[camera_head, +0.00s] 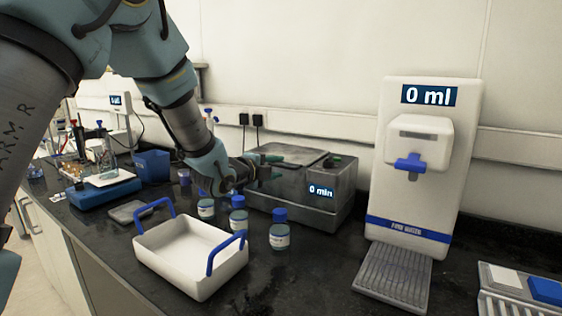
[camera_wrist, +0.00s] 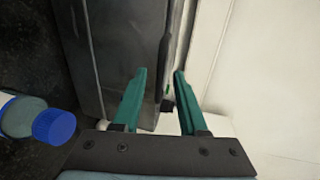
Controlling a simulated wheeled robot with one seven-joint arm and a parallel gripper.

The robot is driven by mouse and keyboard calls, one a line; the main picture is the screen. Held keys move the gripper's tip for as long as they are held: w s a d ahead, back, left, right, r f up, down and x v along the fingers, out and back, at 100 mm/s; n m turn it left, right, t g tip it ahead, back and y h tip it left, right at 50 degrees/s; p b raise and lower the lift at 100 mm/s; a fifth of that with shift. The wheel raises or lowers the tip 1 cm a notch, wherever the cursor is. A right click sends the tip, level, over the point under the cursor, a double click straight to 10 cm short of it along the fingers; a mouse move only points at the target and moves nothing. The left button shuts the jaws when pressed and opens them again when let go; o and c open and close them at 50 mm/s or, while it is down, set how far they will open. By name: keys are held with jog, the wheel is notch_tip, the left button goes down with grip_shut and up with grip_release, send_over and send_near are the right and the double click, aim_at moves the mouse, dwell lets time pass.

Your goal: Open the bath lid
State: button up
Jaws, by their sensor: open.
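The bath is a grey metal box (camera_head: 333,206) with a "0 min" display, standing on the dark bench against the wall. Its lid (camera_head: 300,154) lies flat on top and looks shut. My gripper (camera_head: 277,166) is at the bath's left side, close to the lid, with its green fingers apart and nothing visibly held. In the wrist view, the open fingers (camera_wrist: 160,74) point along the bath's grey metal surface (camera_wrist: 115,55). A dark edge (camera_wrist: 165,55) shows in line with the gap between them. I cannot tell whether either finger touches the bath.
Several blue-capped bottles (camera_head: 280,232) stand in front of the bath; one (camera_wrist: 45,122) shows beside my gripper. A white basket with blue handles (camera_head: 190,268) sits nearer. A water dispenser (camera_head: 430,150) stands right of the bath. The wall is close behind.

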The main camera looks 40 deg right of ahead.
jog(key=shift+p+x, duration=0.3)
jog(key=shift+x, duration=0.95)
jog(key=shift+c, duration=0.2)
grip_shut()
dwell(0.4)
